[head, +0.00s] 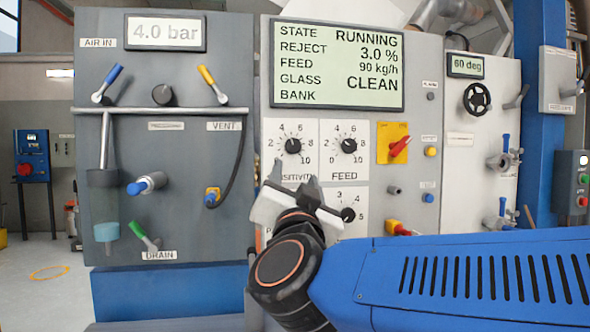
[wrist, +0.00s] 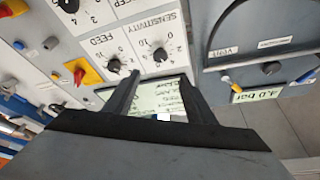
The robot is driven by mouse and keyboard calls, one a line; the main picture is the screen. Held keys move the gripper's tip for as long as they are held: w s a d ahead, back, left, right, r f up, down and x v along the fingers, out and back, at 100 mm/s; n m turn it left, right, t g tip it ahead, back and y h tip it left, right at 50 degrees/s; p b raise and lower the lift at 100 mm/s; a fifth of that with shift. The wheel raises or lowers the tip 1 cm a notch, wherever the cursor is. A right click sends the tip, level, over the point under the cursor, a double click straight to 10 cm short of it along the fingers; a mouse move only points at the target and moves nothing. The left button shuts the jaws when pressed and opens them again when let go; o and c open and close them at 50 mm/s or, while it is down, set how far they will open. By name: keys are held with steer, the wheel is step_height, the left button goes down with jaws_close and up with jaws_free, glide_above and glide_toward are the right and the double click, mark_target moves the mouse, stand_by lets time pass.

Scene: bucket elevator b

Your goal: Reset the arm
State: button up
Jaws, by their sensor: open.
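My gripper (head: 292,187) is in front of the middle control panel in the head view, just below the sensitivity and feed dials. In the wrist view my gripper (wrist: 158,88) shows two dark fingers spread apart with nothing between them. The blue arm comes in from the lower right. The sensitivity dial (head: 293,146) and the feed dial (head: 345,146) are visible above the gripper. A third dial (head: 348,214) is just right of it. The gripper hides part of the panel's lower left. I cannot tell whether the fingers touch the panel.
The display (head: 337,65) reads RUNNING, reject 3.0 %, feed 90 kg/h, glass CLEAN. A red switch on a yellow plate (head: 392,143) is to the right. The left panel has a 4.0 bar gauge (head: 165,32) and several levers. Open floor (head: 45,290) lies far left.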

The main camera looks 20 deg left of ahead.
steer(key=shift+s+d+f, duration=0.25)
steer(key=shift+s+d, duration=0.05)
steer(key=shift+s, duration=0.3)
steer(key=w+d+f+n+g+y, duration=0.3)
steer(key=w+d+f+n+g, duration=0.25)
steer(key=d, duration=0.55)
steer(key=d+f+g+h, duration=0.3)
steer(key=d+f+h, duration=0.1)
steer(key=d+f, duration=1.05)
steer(key=s+d+f+m+g+h, duration=0.4)
steer(key=s+d+f+g+h, duration=0.3)
steer(key=s+d+f, duration=1.2)
steer(key=d+f, duration=0.3)
steer(key=d, duration=0.1)
steer(key=shift+s+d, duration=0.2)
steer(key=shift+d, duration=0.05)
steer(key=shift+m, duration=0.25)
stand_by(2.1)
